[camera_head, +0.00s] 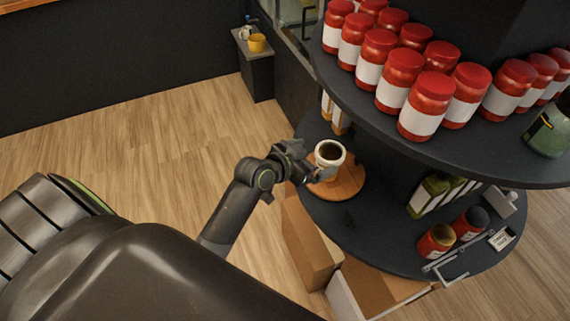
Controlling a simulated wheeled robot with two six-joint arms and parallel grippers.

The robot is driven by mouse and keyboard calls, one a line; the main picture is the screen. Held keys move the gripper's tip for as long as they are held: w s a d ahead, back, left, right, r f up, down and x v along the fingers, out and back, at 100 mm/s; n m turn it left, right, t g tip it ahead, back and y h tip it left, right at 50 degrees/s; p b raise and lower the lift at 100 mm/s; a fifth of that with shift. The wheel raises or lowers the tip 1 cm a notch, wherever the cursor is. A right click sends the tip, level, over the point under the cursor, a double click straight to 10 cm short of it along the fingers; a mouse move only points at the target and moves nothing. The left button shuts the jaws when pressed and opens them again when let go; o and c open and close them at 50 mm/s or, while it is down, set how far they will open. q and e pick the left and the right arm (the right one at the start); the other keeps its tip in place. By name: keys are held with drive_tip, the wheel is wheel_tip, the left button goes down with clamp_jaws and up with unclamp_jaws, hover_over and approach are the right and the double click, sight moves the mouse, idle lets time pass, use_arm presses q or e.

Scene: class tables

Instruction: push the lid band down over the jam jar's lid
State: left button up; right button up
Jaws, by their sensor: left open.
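My left gripper (318,170) is open at the near left side of a round vessel (330,153). This vessel has a cream rim, a dark middle and a tan body, and stands upright on a round wooden board (345,187). The fingers partly cover its lower side; I cannot tell whether they touch it. Two small red jars stand at the right of the same lower tier, one with a tan top (441,235) and one with a dark top (477,215). I cannot make out which thing is the lid band. My right gripper is not in view.
The dark lower shelf (385,228) is clear between the board and the jars. Green bottles (437,188) and a metal bracket (455,273) stand near the jars. The upper shelf (353,99), with several red jars (427,105), overhangs. Boxes (310,245) stand below.

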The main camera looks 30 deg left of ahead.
use_arm(q)
drive_tip(key=v, duration=1)
drive_tip(key=shift+s+b, duration=0.25)
drive_tip(key=shift+b, duration=0.15)
drive_tip(key=shift+a+r, duration=0.1)
drive_tip(key=shift+a, duration=0.05)
drive_tip(key=s+a+f+n+g+y, duration=0.1)
drive_tip(key=s+a+f+g, duration=0.15)
drive_tip(key=f, duration=0.85)
drive_tip(key=s+a+f+n+g+y, duration=0.1)
drive_tip(key=s+a+f+n+y, duration=0.15)
drive_tip(key=f, duration=0.85)
drive_tip(key=s+a+f+n+g+y, duration=0.1)
drive_tip(key=s+a+f+g, duration=0.15)
drive_tip(key=f, duration=0.85)
drive_tip(key=s+f+g, duration=0.2)
drive_tip(key=s+f, duration=0.7)
drive_tip(key=s, duration=0.5)
drive_tip(key=s+f+g, duration=0.3)
drive_tip(key=s+f, duration=0.6)
drive_tip(key=s, duration=0.5)
drive_tip(key=shift+y, duration=0.35)
drive_tip(key=shift+s, duration=0.1)
